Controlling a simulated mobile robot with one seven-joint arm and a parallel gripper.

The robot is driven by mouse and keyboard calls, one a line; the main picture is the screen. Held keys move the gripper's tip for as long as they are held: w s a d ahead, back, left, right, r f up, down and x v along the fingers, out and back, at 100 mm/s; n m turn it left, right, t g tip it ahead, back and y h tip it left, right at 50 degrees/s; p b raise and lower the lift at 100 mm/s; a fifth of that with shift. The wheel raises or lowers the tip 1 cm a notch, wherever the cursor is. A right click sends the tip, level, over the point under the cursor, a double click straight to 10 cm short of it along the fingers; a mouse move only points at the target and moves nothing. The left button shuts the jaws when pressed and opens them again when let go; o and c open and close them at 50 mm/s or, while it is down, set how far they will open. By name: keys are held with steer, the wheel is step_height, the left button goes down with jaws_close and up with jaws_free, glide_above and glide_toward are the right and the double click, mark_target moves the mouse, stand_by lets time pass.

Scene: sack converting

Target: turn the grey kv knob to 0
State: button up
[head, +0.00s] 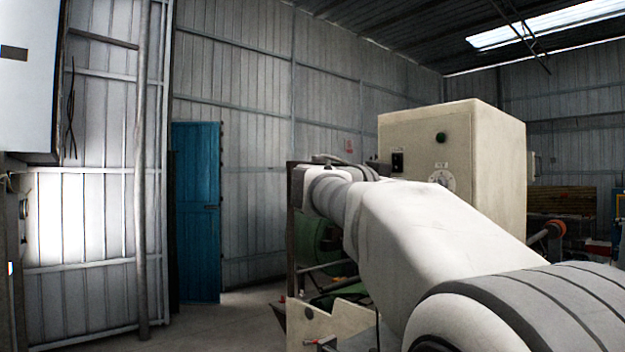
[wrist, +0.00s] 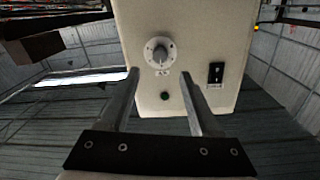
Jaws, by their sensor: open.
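The grey kv knob (wrist: 160,53) sits on a round white dial on the face of a cream control box (wrist: 222,30) in the wrist view, which shows the box upside down. In the head view the dial (head: 441,181) is partly covered by my arm. The knob's pointer setting is too small to read. My gripper (wrist: 160,75) is open, with its two fingers apart on either side below the knob in the picture. Nothing is between the fingertips, and they do not appear to touch the knob. In the head view my gripper is hidden behind my arm.
The cream box (head: 500,150) also carries a green button (head: 440,137) and a black switch (head: 397,162). Green machinery (head: 318,240) stands behind my arm. A blue door (head: 197,210) and a grey post (head: 142,200) are at left, with clear floor near them.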

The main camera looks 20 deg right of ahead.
mark_target(439, 185)
steer(key=p+x, duration=0.2)
steer(key=x, duration=0.6)
steer(key=shift+c, duration=0.2)
jaws_close()
